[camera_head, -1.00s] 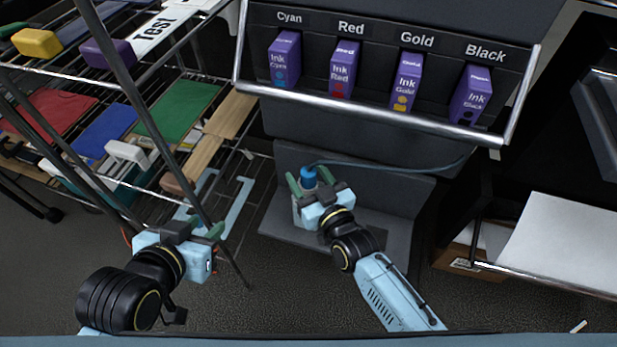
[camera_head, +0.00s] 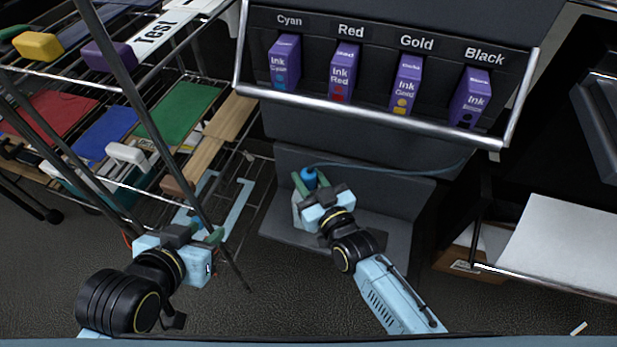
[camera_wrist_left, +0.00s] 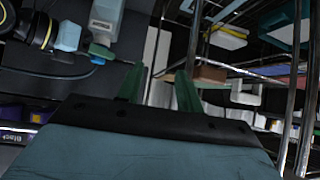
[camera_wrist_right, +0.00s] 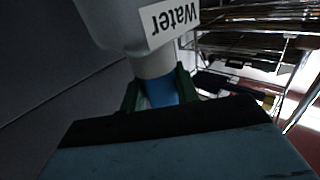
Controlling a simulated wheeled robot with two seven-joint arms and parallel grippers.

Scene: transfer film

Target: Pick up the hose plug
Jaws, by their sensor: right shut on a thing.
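The hose plug (camera_head: 309,179) is a blue cap with a thin blue hose running from it to the right along the machine. It sits on the neck of a pale water container (camera_wrist_right: 125,25), which appears upside down in the right wrist view. In that view the blue plug (camera_wrist_right: 160,92) lies between the green fingers of my right gripper (camera_wrist_right: 160,90), which is shut on it. My right gripper also shows in the head view (camera_head: 311,182), hiding part of the container. My left gripper (camera_head: 217,238) is empty, its fingers apart in the left wrist view (camera_wrist_left: 159,88).
The machine above has purple ink boxes (camera_head: 342,72) behind a metal rail (camera_head: 365,115). A wire rack (camera_head: 150,185) with coloured sheets and wooden pieces stands at the left, close to my left arm. A white sheet tray (camera_head: 560,245) is at the right.

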